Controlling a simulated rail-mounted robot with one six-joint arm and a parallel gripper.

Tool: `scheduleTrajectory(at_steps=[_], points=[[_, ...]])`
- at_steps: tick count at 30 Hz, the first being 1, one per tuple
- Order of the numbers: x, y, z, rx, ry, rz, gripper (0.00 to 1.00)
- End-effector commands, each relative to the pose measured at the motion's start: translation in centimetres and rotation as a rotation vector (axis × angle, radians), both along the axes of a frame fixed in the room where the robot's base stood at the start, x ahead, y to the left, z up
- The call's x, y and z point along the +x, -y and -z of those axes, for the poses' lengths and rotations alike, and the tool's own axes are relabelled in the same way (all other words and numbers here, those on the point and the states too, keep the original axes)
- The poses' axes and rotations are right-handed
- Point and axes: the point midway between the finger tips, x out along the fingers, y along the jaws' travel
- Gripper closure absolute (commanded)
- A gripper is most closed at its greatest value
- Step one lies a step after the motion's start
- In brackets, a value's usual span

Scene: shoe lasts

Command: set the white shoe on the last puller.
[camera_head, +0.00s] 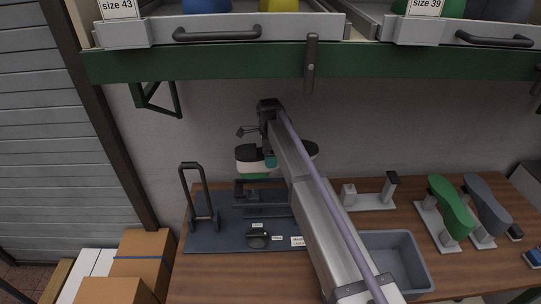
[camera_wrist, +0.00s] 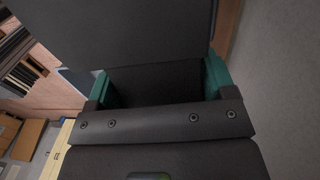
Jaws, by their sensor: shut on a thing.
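The white shoe (camera_head: 246,167) hangs above the back of the bench with its dark sole upward. A bit of green shows under it. My gripper (camera_head: 270,160) is shut on the shoe, and my arm hides the shoe's middle. In the wrist view, the teal fingertips of my gripper (camera_wrist: 160,84) stand on either side of a dark surface. The last puller (camera_head: 228,232) is a dark blue-grey base with an upright handle frame at its left and dark fittings at its back. The shoe is above these fittings, apparently clear of them; my arm covers the puller's right part.
A grey bin (camera_head: 424,274) stands right of my arm. Behind it is an empty stand (camera_head: 370,201). A green last (camera_head: 451,207) and a blue-grey last (camera_head: 485,207) stand further right. A green shelf beam (camera_head: 220,64) with trays runs overhead. Cardboard boxes (camera_head: 145,257) are at left.

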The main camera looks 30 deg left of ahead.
Motion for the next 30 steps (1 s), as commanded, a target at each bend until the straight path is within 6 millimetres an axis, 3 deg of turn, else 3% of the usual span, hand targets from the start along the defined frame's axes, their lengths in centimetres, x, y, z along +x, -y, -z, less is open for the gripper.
scheduleTrajectory(at_steps=[21, 30], points=[[0.0, 0.1, 5.0, 0.0, 0.0, 0.0, 0.66], [0.0, 0.1, 5.1, 0.0, 0.0, 0.0, 0.66]])
